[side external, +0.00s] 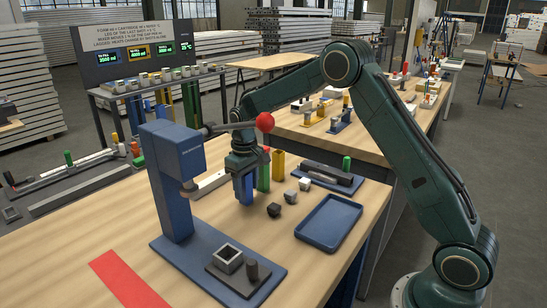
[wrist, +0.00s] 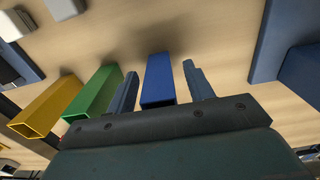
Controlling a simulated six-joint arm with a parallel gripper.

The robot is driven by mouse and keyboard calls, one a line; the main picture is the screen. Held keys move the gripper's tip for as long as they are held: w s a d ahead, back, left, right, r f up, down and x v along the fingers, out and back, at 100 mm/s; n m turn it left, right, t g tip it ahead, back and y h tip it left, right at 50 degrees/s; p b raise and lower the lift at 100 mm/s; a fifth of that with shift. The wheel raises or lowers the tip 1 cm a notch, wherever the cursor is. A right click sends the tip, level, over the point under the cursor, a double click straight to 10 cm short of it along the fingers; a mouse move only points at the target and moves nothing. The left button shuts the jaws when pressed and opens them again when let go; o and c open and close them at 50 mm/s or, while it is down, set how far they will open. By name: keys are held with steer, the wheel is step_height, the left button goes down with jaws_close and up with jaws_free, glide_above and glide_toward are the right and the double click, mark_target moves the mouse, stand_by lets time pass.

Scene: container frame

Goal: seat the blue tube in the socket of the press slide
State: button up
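The blue tube (side external: 243,188) stands upright on the bench in the side view, directly below my gripper (side external: 244,172), which hides its upper part. In the wrist view the blue tube (wrist: 158,78) lies between the two fingers of my gripper (wrist: 160,85). Gaps show on both sides, so the fingers look open around it. The press (side external: 178,170) is a blue column and head on a blue base. Its slide (side external: 236,280) is a dark plate carrying a grey square socket (side external: 228,259), open upward and empty, and a short dark post (side external: 252,270).
A green tube (side external: 263,176) and a yellow tube (side external: 278,166) stand close beside the blue one. Small dark and light blocks (side external: 274,210) lie nearby. A blue tray (side external: 329,222) is to the right. A red strip (side external: 128,280) lies at the front left. A red ball (side external: 265,122) ends the press lever.

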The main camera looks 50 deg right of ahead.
steer(key=c, duration=1)
steer(key=shift+r, duration=0.1)
step_height(320, 180, up, 20)
stand_by(0.7)
steer(key=s+d+f+m, duration=0.1)
steer(key=s+f+m, duration=0.2)
steer(key=f, duration=0.9)
steer(key=s, duration=0.3)
steer(key=shift+f, duration=0.3)
